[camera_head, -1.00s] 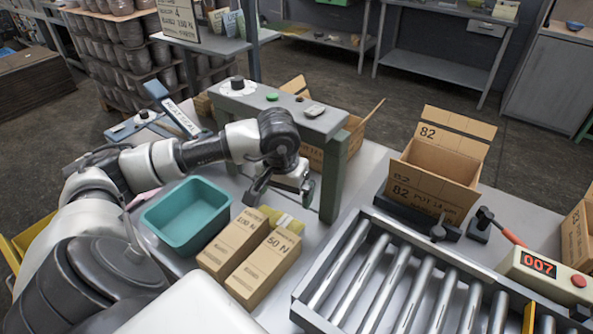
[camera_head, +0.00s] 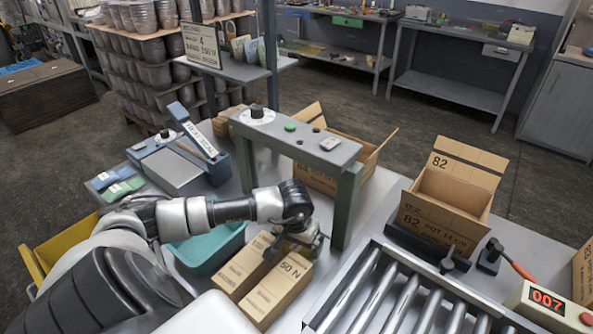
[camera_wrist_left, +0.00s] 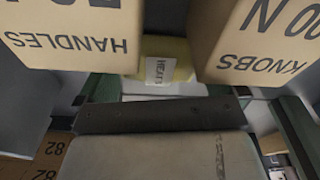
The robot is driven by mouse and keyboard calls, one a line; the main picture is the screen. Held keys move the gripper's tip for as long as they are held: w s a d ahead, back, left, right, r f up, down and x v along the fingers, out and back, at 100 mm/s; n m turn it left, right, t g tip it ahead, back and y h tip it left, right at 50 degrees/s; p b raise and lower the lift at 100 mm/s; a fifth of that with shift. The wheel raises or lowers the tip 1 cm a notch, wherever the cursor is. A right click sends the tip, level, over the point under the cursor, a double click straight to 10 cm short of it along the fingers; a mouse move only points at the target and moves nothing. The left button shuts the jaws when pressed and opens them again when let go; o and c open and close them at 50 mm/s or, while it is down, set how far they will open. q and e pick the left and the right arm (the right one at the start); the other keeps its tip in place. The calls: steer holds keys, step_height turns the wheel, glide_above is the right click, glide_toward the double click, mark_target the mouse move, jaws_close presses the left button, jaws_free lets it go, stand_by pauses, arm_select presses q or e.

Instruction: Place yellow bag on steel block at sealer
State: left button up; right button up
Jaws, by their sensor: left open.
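The yellow bag (camera_wrist_left: 165,62), with a white label reading "HEAT", shows in the left wrist view between two cardboard boxes. In the head view my gripper and wrist largely hide it. My left gripper (camera_head: 283,250) is open and points down over the far end of the boxes, close to the bag; its fingertips are hard to make out. The heat sealer (camera_head: 195,138) stands at the back left with its blue-ended arm raised. The flat grey steel block (camera_head: 172,174) lies in front of it with nothing on top. My right gripper is out of view.
Two cardboard boxes (camera_head: 272,298) stand below my left gripper. A teal bin (camera_head: 205,250) is left of them, partly under my arm. A green-legged press frame (camera_head: 347,205) rises just behind. Coloured packets (camera_head: 118,184) lie left of the steel block. A roller conveyor (camera_head: 400,295) fills the right.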

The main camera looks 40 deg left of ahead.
arm_select(q)
steer(key=shift+c, duration=0.5)
steer(key=c, duration=0.8)
steer(key=shift+c, duration=0.4)
steer(key=shift+r, duration=0.15)
